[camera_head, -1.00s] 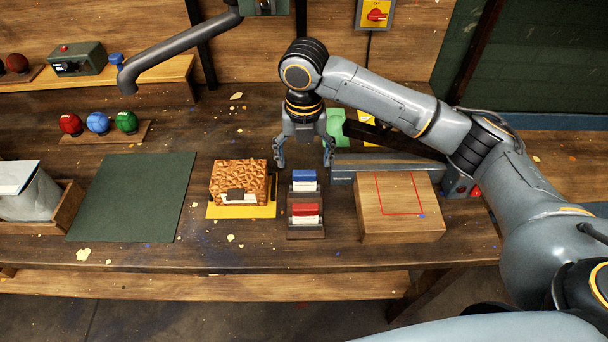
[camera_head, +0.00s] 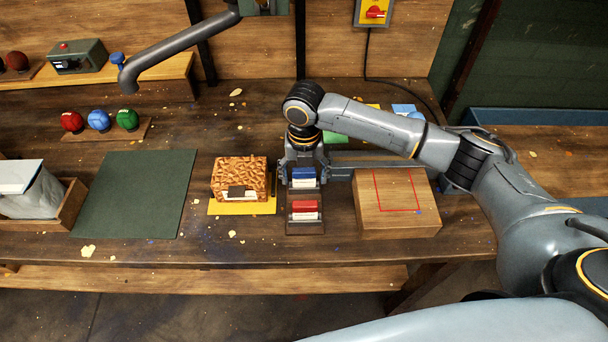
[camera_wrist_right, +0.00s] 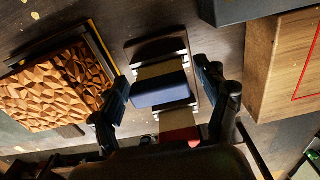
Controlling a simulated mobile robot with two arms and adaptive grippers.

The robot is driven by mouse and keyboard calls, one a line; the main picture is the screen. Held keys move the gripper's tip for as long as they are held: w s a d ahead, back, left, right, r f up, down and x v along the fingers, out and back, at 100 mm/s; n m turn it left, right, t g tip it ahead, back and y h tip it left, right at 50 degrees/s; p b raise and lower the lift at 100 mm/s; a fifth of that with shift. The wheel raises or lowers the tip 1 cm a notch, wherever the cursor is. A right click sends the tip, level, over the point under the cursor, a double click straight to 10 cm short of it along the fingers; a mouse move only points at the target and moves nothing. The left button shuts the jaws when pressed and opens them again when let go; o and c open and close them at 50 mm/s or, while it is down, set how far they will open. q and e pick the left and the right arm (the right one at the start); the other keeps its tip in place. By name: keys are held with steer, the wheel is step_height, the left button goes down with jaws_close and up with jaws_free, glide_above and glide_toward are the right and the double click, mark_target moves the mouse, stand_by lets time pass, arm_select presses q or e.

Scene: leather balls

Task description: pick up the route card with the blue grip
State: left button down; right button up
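The route card with the blue grip (camera_head: 304,174) stands in the rear slot of a small dark holder (camera_head: 305,228). A card with a red grip (camera_head: 304,206) stands in front of it. My right gripper (camera_head: 304,176) is open, with one finger on each side of the blue grip. In the right wrist view the blue grip (camera_wrist_right: 160,91) lies between the spread fingers (camera_wrist_right: 165,108), with a gap on both sides. The red grip (camera_wrist_right: 180,136) is partly hidden behind the gripper body there. My left gripper is not in view.
A textured brown block (camera_head: 239,177) on a yellow mat (camera_head: 241,209) stands close left of the holder. A wooden block with red lines (camera_head: 397,218) stands close right. A green mat (camera_head: 134,195) lies further left.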

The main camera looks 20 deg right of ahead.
steer(key=c, duration=0.9)
steer(key=shift+o, duration=0.2)
steer(key=shift+r, duration=0.15)
